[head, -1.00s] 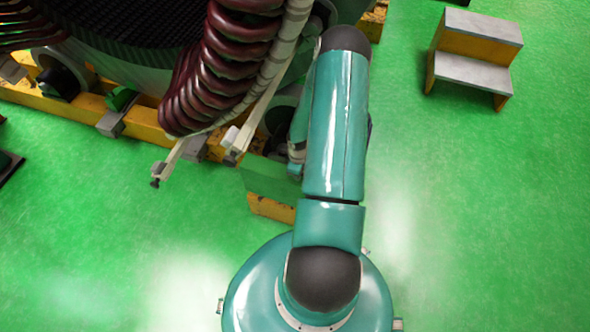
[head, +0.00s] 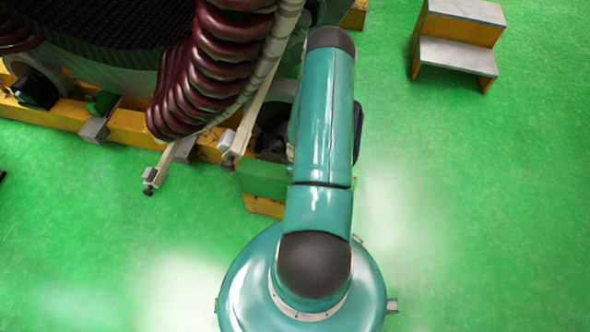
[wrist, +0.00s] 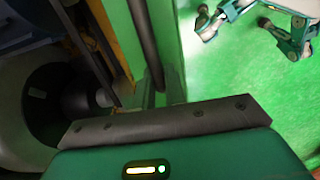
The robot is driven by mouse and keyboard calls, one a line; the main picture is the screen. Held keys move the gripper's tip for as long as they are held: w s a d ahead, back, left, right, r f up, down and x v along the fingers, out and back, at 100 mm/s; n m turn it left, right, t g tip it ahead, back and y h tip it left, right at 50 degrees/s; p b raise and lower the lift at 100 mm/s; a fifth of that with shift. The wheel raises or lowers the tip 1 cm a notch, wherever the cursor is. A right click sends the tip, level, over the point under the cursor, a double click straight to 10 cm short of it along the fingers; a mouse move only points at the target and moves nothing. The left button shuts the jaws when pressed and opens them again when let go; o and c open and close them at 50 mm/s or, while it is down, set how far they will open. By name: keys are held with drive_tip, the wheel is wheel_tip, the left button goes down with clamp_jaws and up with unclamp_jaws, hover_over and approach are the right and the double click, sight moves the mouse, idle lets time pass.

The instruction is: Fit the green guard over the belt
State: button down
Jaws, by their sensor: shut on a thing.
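A dark ribbed strip (wrist: 88,38), possibly the belt, runs slantwise at upper left beyond the panel. A black round part (wrist: 48,100) with a pale shaft lies left of it. The panel looks apart from the strip, but the gap is hard to judge.
The stator's dark red coils (head: 215,65) overhang the yellow base frame (head: 125,125). A green block (head: 262,180) stands beside my arm. Yellow steps (head: 458,35) stand at upper right. My legs show at the wrist view's upper right. The green floor is open at right.

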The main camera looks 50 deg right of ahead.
drive_tip(key=f, duration=0.1)
drive_tip(key=d+f, duration=0.1)
drive_tip(key=f, duration=0.2)
drive_tip(key=shift+w+d+f, duration=0.25)
drive_tip(key=shift+w+d, duration=0.1)
drive_tip(key=shift+d, duration=0.05)
drive_tip(key=shift+w+d+f, duration=0.1)
drive_tip(key=shift+d+f, duration=0.05)
drive_tip(key=shift+d, duration=0.15)
drive_tip(key=w+d, duration=0.4)
drive_tip(key=d, duration=0.7)
drive_tip(key=shift+w+d, duration=0.15)
drive_tip(key=shift+w, duration=0.25)
drive_tip(key=shift+f, duration=1.4)
idle(0.8)
drive_tip(key=c, duration=1.4)
unclamp_jaws()
drive_tip(key=shift+o, duration=0.2)
wheel_tip(320, 180, up, 14)
